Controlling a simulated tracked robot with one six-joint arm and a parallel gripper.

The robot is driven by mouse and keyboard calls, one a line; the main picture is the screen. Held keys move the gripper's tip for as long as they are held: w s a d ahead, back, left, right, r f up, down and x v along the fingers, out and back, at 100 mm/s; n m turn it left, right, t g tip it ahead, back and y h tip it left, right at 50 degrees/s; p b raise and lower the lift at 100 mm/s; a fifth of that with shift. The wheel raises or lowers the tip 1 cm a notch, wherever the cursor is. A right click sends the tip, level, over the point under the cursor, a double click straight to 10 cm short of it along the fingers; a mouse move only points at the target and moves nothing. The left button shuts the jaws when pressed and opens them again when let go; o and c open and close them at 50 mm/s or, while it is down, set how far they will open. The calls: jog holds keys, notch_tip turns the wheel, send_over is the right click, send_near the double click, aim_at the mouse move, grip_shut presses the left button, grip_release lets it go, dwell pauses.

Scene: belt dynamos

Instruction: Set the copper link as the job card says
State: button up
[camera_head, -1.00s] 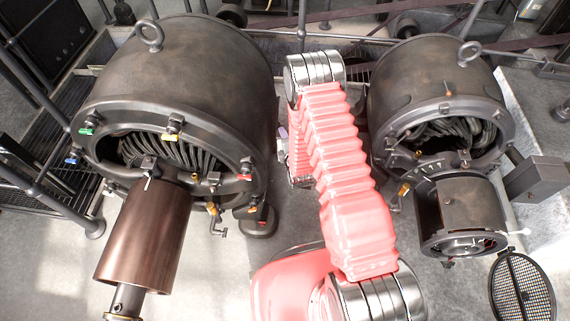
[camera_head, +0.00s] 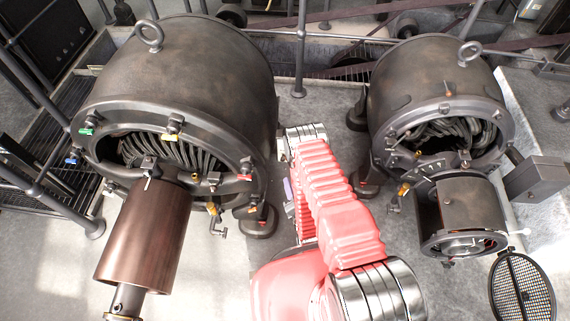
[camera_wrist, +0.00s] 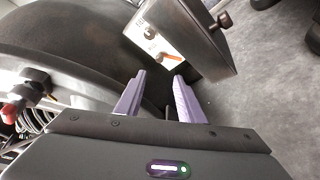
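In the wrist view, my gripper (camera_wrist: 159,80) shows two purple fingers standing apart with nothing between them. Past the fingertips is a dark box (camera_wrist: 205,50) with a cream face (camera_wrist: 143,28). An orange-copper piece (camera_wrist: 168,57), which may be the copper link, lies on that face near a round metal fitting (camera_wrist: 150,33). The fingertips look close below it; I cannot tell whether they touch anything. In the head view, only a sliver of a purple finger (camera_head: 287,188) shows beside my pink arm. I cannot make out a readable job card.
A large dynamo (camera_head: 190,75) with coloured terminals stands left, its copper-brown cylinder (camera_head: 148,235) jutting forward. A second dynamo (camera_head: 435,75) stands right. The wrist view shows open grey floor (camera_wrist: 270,90) at right.

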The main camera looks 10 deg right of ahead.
aim_at(283, 158)
jog(key=x, duration=1.4)
jog(key=shift+c, duration=0.3)
grip_shut()
jog(key=shift+s+d, duration=0.1)
dwell(0.4)
